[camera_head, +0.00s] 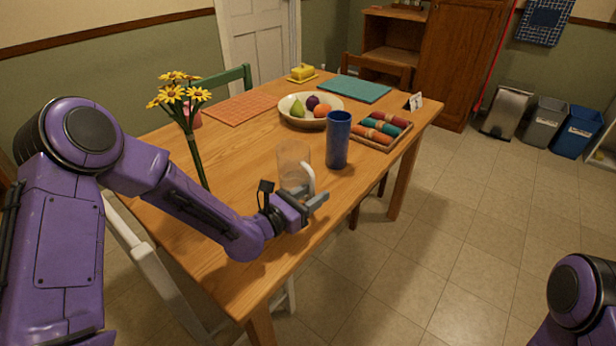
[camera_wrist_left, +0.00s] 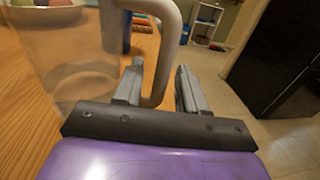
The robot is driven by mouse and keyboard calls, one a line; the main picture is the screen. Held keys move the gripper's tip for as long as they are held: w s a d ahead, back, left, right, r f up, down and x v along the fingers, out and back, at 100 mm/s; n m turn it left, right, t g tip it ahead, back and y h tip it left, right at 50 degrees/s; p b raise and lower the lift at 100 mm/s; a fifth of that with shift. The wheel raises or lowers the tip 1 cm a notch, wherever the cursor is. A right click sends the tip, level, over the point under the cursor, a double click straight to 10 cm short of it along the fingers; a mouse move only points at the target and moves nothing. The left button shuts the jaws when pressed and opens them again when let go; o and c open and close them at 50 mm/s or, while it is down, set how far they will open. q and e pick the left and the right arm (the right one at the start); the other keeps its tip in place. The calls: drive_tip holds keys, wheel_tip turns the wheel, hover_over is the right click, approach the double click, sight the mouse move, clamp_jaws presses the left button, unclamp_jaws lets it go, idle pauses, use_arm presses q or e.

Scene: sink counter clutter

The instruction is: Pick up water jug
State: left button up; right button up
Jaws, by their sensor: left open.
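The water jug (camera_head: 292,158) is a clear vessel with a pale handle, standing upright on the table near its front edge. In the left wrist view the jug's clear body (camera_wrist_left: 65,55) fills the left side, and its handle (camera_wrist_left: 168,45) curves down between my fingers. My left gripper (camera_head: 320,197) is open at the handle, with one finger on each side of it in the wrist view (camera_wrist_left: 160,68). I cannot tell whether either finger touches the handle. My right gripper is out of view.
A blue tumbler (camera_head: 338,142) stands just right of the jug. Behind are a fruit bowl (camera_head: 289,118), a tray of rolled cloths (camera_head: 368,146), a teal mat (camera_head: 353,89) and an orange mat (camera_head: 240,108).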

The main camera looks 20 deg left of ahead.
use_arm(q)
drive_tip(key=shift+w, duration=0.2)
drive_tip(key=shift+s, duration=0.1)
drive_tip(key=shift+s+a+r, duration=0.1)
drive_tip(key=shift+s, duration=0.05)
drive_tip(key=shift+c, duration=1.3)
clamp_jaws()
drive_tip(key=shift+r, duration=0.15)
